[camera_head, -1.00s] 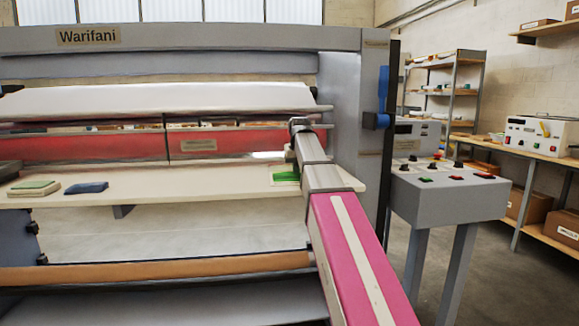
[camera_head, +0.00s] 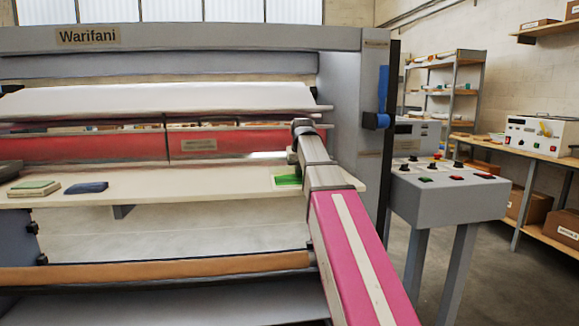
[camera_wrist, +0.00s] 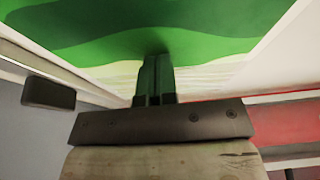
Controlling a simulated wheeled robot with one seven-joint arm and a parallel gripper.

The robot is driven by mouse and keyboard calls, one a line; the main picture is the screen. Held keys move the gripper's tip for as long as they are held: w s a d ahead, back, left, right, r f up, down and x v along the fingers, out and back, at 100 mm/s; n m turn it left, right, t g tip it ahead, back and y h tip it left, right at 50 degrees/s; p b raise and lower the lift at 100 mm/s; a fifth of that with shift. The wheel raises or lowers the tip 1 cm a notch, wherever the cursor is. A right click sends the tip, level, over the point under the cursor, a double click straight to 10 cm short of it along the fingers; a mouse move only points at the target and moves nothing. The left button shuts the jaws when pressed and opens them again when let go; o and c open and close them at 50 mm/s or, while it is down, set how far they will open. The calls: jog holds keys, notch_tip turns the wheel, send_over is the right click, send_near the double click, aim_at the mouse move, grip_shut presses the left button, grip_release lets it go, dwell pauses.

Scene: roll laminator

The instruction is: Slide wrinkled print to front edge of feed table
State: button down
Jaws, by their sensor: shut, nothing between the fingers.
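The print (camera_head: 287,181), green with a pale border, lies on the cream feed table (camera_head: 190,187) near its right end, partly hidden by my arm. In the wrist view the print (camera_wrist: 110,40) fills the upper middle, with dark and light green bands above a pale streaked strip. My gripper (camera_wrist: 154,62) is shut and empty, its fingertips over the print, seemingly at its surface; exact contact is hard to tell. In the head view the fingers are mostly hidden behind my wrist. Wrinkles cannot be made out clearly.
Red rollers (camera_head: 90,146) run behind the table under a white roll (camera_head: 150,100). Small green and blue pads (camera_head: 87,188) lie at the table's left. A control console (camera_head: 445,195) stands to the right. The table's middle is clear.

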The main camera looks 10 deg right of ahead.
aim_at(302, 180)
jog(key=shift+s+f, duration=0.15)
jog(key=shift+s+d, duration=0.2)
jog(key=shift+s, duration=1.65)
jog(key=shift+s, duration=0.1)
jog(key=shift+s, duration=0.6)
jog(key=shift+s, duration=0.1)
jog(key=shift+s+d, duration=0.1)
jog(key=shift+s, duration=0.15)
jog(key=shift+r, duration=0.2)
